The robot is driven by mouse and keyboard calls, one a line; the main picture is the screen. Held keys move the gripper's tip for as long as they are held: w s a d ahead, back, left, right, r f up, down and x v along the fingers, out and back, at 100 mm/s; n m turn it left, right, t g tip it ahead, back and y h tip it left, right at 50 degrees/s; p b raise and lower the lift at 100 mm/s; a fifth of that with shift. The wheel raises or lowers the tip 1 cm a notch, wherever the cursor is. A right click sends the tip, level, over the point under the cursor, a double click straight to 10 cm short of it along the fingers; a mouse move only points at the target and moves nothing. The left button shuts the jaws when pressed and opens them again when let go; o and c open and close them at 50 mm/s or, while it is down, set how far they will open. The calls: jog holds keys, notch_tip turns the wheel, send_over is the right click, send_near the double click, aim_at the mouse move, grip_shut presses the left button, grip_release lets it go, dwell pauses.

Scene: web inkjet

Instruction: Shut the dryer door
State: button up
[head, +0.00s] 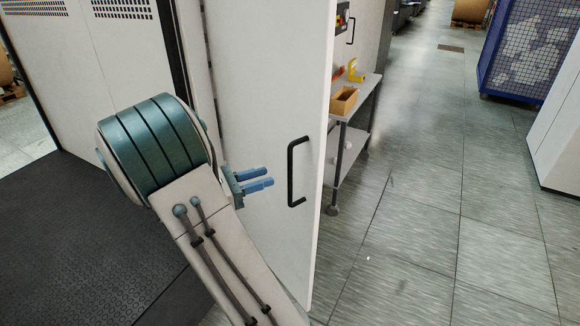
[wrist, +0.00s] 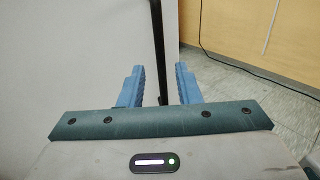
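The dryer door (head: 262,95) is a tall white panel that stands open, swung out from the dryer cabinet (head: 125,60). A black bar handle (head: 292,172) is fixed upright near its free edge. My gripper (head: 268,178) is in front of the door, left of the handle in the head view, with its blue fingers pointing toward it. In the wrist view my gripper (wrist: 158,85) has its fingers apart, and the handle (wrist: 158,50) shows as a dark vertical bar between them. I cannot tell whether the fingers touch the handle.
A small trolley (head: 357,100) with a yellow-brown box (head: 344,101) stands just behind the door. A blue mesh cage (head: 522,50) is at the upper right. Open tiled floor (head: 430,220) lies right of the door. A black mat (head: 70,240) covers the floor at left.

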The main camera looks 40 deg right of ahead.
jog(key=p+x, duration=0.1)
jog(key=x, duration=0.7)
jog(key=shift+d, duration=0.1)
grip_shut()
